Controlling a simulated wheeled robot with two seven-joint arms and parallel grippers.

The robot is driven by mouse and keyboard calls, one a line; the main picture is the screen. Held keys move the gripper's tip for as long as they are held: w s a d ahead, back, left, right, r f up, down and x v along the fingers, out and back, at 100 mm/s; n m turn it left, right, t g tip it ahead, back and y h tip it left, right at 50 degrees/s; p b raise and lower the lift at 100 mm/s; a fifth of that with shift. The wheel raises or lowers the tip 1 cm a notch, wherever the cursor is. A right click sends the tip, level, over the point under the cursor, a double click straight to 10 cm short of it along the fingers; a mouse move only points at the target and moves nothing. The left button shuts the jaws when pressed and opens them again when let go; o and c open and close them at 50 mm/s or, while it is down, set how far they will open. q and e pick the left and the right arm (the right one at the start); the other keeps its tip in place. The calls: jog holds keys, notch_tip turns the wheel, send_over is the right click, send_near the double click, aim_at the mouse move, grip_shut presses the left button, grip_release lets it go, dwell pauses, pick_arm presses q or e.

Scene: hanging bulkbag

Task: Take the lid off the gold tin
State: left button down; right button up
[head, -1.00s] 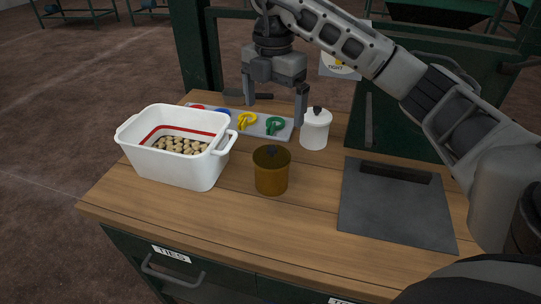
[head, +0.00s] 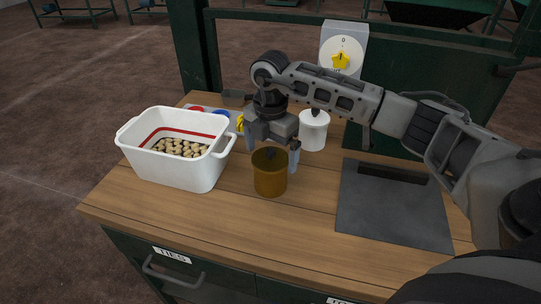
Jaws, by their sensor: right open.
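The gold tin (head: 270,182) stands upright on the wooden table, right of the white tub. A dark knob (head: 270,154) shows at its top, inside the rim; the lid itself is hard to make out. My right gripper (head: 272,160) points down over the tin and is open and empty. One finger is on the left of the tin's top and the other is at its right side, close to the rim. I cannot tell whether they touch it. My left gripper is not in view.
A white tub (head: 170,172) with several tan pieces inside stands at left. A white lidded tin (head: 313,134) stands behind the gold tin. A tray with coloured pieces is partly hidden behind my gripper. A dark plate (head: 395,215) lies at right. The table front is clear.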

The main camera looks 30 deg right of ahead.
jog(key=c, duration=0.9)
jog(key=shift+c, duration=0.2)
jog(key=shift+r, duration=0.2)
